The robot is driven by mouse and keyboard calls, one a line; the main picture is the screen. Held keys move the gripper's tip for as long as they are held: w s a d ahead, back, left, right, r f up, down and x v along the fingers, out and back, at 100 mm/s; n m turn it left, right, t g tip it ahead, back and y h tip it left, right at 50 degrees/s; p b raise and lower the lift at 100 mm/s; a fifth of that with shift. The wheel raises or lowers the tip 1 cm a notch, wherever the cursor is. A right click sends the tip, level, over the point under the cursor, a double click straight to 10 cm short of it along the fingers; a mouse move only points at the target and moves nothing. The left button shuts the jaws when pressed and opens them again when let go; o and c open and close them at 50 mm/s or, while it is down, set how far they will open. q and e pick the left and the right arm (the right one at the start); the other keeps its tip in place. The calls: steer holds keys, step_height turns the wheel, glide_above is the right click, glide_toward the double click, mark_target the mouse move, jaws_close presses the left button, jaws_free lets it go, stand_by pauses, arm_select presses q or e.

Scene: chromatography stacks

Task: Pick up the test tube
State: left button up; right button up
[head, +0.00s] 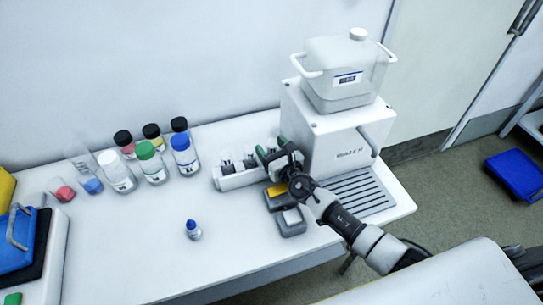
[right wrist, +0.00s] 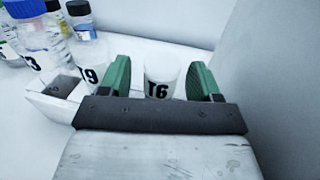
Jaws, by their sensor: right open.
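A white rack (head: 240,180) stands on the bench left of the white machine and holds small tubes with dark marks, among them one at its left part (head: 227,163). My right gripper (head: 272,148) is over the rack's right end, with its green fingers apart. In the right wrist view, a white test tube marked T6 (right wrist: 161,78) stands upright between the open fingers (right wrist: 160,82), with a gap visible on each side. A tube marked T9 (right wrist: 93,76) stands left of the left finger. The lower part of T6 is hidden behind the gripper body. My left gripper is not in view.
The white machine (head: 318,140) with a jug (head: 340,75) on top stands close right of my gripper. Small grey bins (head: 291,228) sit in front of the rack. Several capped bottles (head: 152,165) stand to the left. A blue-capped vial (head: 193,230) stands on the open front bench.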

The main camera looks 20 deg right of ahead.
steer(key=c, duration=1)
